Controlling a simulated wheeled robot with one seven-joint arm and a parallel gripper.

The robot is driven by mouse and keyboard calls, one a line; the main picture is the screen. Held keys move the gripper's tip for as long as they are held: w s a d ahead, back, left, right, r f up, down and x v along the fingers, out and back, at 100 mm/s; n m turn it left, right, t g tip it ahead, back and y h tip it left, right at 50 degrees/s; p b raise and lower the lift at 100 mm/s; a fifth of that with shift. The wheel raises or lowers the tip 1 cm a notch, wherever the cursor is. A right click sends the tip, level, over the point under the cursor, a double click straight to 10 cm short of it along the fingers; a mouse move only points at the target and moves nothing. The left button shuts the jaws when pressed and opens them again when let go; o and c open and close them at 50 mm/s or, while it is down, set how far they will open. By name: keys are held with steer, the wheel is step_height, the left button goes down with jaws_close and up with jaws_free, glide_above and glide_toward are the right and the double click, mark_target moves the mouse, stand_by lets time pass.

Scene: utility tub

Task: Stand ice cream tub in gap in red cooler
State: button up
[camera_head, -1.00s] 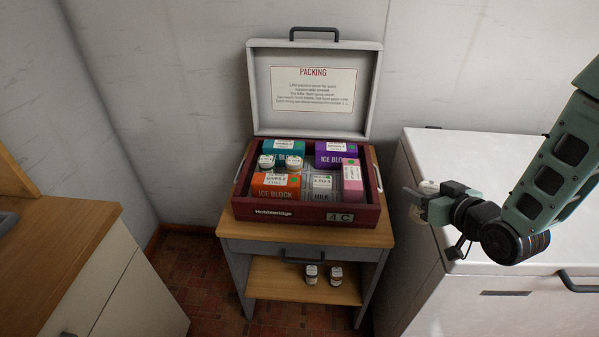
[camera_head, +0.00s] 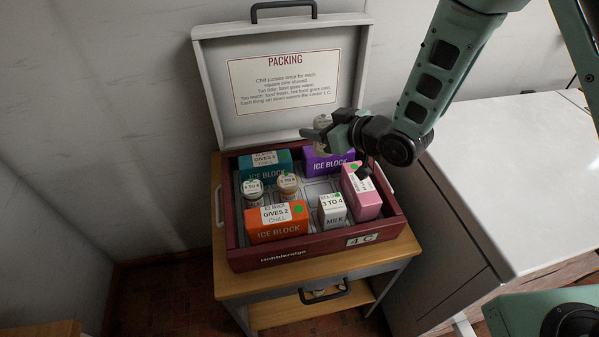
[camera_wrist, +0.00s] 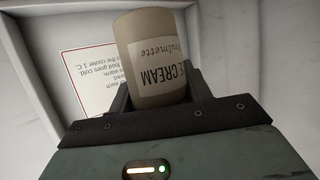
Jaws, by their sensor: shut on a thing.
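My gripper (camera_head: 328,134) is shut on the ice cream tub (camera_wrist: 155,62), a beige cylinder with a white label. In the wrist view the tub is gripped near its base end; in the head view it is largely hidden behind the fingers. The gripper is above the back of the red cooler (camera_head: 236,256), before its raised lid. The cooler's bare floor (camera_head: 318,187) shows between the packed items, in the middle. The far part of the floor, near the purple block, is partly hidden by my gripper.
Inside the cooler are a teal block (camera_head: 266,171), a purple block (camera_head: 328,166), an orange block (camera_head: 277,226), a pink carton (camera_head: 362,194), a white milk carton (camera_head: 332,213) and two small jars (camera_head: 288,185). The open lid (camera_head: 216,80) stands behind. A white chest (camera_head: 500,170) is at right.

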step_height(320, 180, down, 9)
steer(key=p, duration=0.1)
stand_by(0.4)
steer(key=shift+r, duration=0.1)
steer(key=shift+f+b, duration=0.6)
steer(key=shift+f, duration=0.05)
steer(key=o, duration=1.1)
steer(key=shift+r, duration=0.1)
